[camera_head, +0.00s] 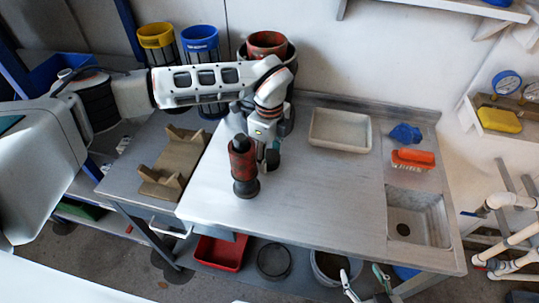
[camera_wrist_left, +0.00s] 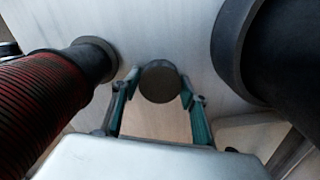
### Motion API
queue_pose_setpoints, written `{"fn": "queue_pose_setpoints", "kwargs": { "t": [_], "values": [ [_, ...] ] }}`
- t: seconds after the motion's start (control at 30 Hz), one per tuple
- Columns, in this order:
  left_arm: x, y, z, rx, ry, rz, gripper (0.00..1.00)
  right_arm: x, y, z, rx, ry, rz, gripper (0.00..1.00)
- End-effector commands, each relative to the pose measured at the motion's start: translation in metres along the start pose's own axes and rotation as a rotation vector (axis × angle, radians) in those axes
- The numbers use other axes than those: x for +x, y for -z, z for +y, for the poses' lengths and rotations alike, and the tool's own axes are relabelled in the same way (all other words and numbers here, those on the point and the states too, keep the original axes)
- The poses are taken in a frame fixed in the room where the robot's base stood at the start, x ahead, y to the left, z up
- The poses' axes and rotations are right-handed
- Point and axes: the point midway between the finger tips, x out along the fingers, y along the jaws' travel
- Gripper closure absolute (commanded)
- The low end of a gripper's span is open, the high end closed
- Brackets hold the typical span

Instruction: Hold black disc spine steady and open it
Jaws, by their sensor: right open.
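The black disc (camera_wrist_left: 160,81) shows round and end-on between the fingertips of my left gripper (camera_wrist_left: 160,88) in the left wrist view. The fingers press in on its two sides. In the head view my left gripper (camera_head: 268,150) is over the workbench, right beside a red and black cylinder (camera_head: 243,168) that stands upright. A small dark part (camera_head: 272,159) shows at its fingers. The disc's spine cannot be made out. My right gripper (camera_head: 363,285) is open and empty at the bottom edge of the head view, in front of the bench.
The metal workbench (camera_head: 310,205) has a beige tray (camera_head: 340,130), a blue item (camera_head: 405,133), a red brush (camera_head: 413,158) and a sink (camera_head: 417,216). A wooden cradle (camera_head: 174,163) lies to the left. The bench's middle is clear. Red and dark cylinders flank my left gripper closely in the wrist view.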

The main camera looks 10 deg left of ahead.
Motion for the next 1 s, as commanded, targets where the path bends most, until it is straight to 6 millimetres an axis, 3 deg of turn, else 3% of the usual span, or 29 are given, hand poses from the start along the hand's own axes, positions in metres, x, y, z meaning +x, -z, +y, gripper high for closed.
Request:
{"fn": "queue_pose_setpoints", "kwargs": {
  "t": [0.47, 1.0],
  "values": [
    [-0.007, 0.0, -0.001, 0.0, 0.002, 0.0, 0.43, 0.0, 0.001, 0.001, 0.0, -0.001, 0.0, 0.43],
    [-0.104, 0.0, -0.001, 0.001, 0.004, -0.001, 0.43, -0.001, 0.004, 0.001, -0.001, -0.001, 0.003, 0.43]
  ]
}}
